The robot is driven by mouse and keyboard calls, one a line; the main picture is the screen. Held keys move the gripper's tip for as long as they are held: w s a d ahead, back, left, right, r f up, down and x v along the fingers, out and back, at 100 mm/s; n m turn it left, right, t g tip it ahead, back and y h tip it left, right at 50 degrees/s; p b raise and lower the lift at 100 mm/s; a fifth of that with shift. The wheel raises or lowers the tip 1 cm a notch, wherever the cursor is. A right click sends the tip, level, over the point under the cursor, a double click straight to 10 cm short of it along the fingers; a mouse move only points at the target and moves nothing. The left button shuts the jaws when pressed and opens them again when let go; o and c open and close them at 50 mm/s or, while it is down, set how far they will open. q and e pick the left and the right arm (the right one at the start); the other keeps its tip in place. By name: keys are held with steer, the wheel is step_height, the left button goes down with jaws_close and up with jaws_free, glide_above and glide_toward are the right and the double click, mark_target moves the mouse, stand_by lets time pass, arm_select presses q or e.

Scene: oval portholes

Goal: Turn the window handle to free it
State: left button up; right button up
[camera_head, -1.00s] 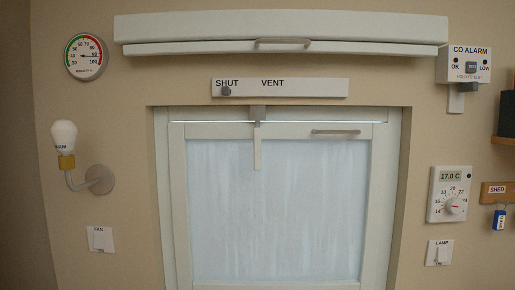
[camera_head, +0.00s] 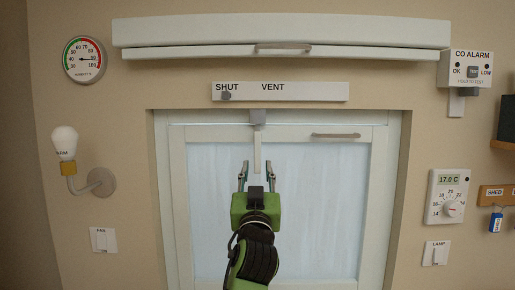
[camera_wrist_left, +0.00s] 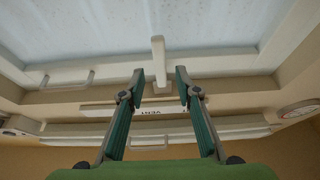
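The window handle (camera_head: 257,150) is a pale lever hanging straight down from a grey mount (camera_head: 257,117) at the top of the window frame. My left gripper (camera_head: 258,170) is open, just below the lever's lower end, with one finger to each side in the picture. In the left wrist view the handle (camera_wrist_left: 159,62) shows beyond and between the two open fingertips (camera_wrist_left: 159,88). Nothing is between the fingers, and I see no contact. The window (camera_head: 318,200) looks closed, with a frosted pane. My right gripper is out of view.
A SHUT/VENT slider (camera_head: 280,91) is above the window, under a long white housing (camera_head: 280,35). A pull bar (camera_head: 336,136) is on the frame's upper right. A lamp (camera_head: 66,150) projects at left. A thermostat (camera_head: 449,196) is at right.

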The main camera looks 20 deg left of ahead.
mark_target(258, 157)
arm_select(q)
steer(key=p+x, duration=0.2)
steer(key=x, duration=0.3)
steer(key=shift+w+r, duration=0.25)
steer(key=shift+w, duration=0.05)
steer(key=shift+p+x, duration=0.4)
steer(key=shift+x, duration=0.4)
steer(key=shift+f, duration=0.15)
jaws_close()
